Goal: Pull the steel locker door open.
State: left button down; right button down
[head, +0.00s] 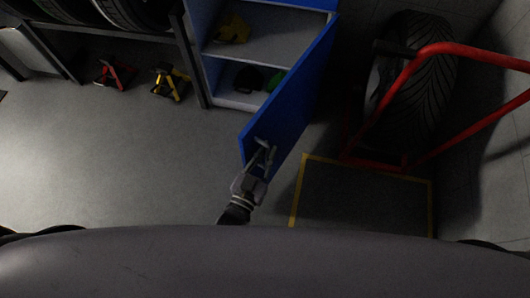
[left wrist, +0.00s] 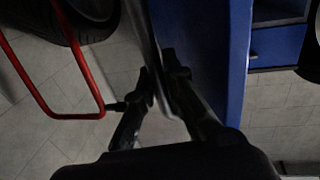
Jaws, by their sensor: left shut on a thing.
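The blue steel locker door (head: 296,92) stands swung out from the locker, which is open with its shelves (head: 265,42) showing. My left gripper (head: 265,158) is at the door's free end, shut on the door handle (head: 262,145). In the left wrist view, the fingers of my left gripper (left wrist: 162,85) stand on both sides of the metal handle bar (left wrist: 146,40). The blue door (left wrist: 222,60) is just to the right of them. My right gripper is in neither view.
A red-framed tyre trolley (head: 420,60) with a large tyre (head: 420,95) stands right of the door, by a yellow-edged floor mat (head: 365,195). A tyre rack (head: 110,30) is at the back left. The floor (head: 140,160) left of the door is clear.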

pick_arm(q)
jog(key=shift+d+r, duration=0.1)
dwell(0.3)
jog(key=c, duration=1.9)
grip_release()
jog(key=shift+w, duration=0.1)
jog(key=v, duration=1.2)
jog(key=shift+c, duration=0.2)
